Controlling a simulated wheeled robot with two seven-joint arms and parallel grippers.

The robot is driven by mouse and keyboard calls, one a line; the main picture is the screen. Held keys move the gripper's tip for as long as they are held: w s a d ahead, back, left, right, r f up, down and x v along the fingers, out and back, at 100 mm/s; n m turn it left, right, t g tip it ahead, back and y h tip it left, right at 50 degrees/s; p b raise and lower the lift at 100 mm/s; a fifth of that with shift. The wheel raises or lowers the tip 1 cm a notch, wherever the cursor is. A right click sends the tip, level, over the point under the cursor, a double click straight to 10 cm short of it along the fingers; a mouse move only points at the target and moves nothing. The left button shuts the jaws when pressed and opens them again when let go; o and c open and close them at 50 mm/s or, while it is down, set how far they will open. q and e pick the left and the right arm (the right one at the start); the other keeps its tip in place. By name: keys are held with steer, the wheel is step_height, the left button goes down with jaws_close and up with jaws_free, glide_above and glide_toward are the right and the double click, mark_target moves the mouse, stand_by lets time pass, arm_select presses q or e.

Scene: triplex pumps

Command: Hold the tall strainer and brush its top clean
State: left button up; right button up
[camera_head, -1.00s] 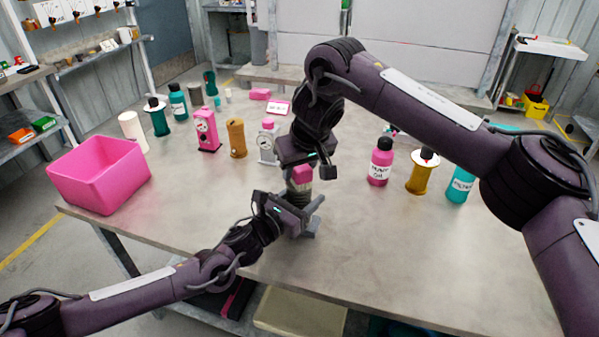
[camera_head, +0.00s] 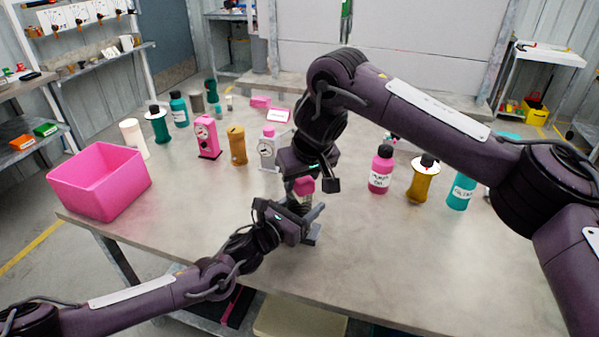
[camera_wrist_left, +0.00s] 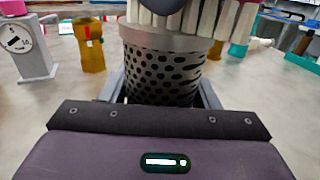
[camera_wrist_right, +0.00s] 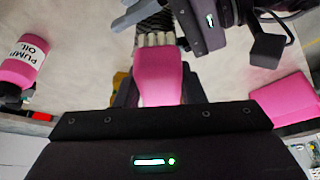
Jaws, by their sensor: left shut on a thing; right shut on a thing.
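The tall strainer is a grey perforated metal cylinder with a plain rim. It stands between the fingers of my left gripper in the left wrist view (camera_wrist_left: 165,75), and my left gripper (camera_head: 303,220) is shut on it near the table's front edge. My right gripper (camera_head: 304,175) is above it, shut on a brush with a pink block (camera_wrist_right: 158,75) and pale bristles. In the left wrist view the pale bristles (camera_wrist_left: 235,22) hang at the strainer's rim and overlap it. The strainer is mostly hidden by my grippers in the head view.
A pink bin (camera_head: 100,180) stands at the table's left. A pink pump (camera_head: 206,138), a brown canister (camera_head: 237,146) and a grey pump (camera_head: 268,152) stand behind. A pink oil bottle (camera_head: 381,172), a yellow spool (camera_head: 422,182) and a teal bottle (camera_head: 460,192) stand right. The front right tabletop is clear.

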steer(key=shift+s+d, duration=0.1)
steer(key=shift+s, duration=0.7)
steer(key=shift+w+a, duration=0.15)
steer(key=shift+w, duration=1.4)
steer(key=shift+w+a, duration=0.15)
steer(key=shift+w, duration=1.35)
step_height(320, 180, up, 8)
steer(key=shift+w, duration=0.1)
arm_select(q)
steer(key=o, duration=1.1)
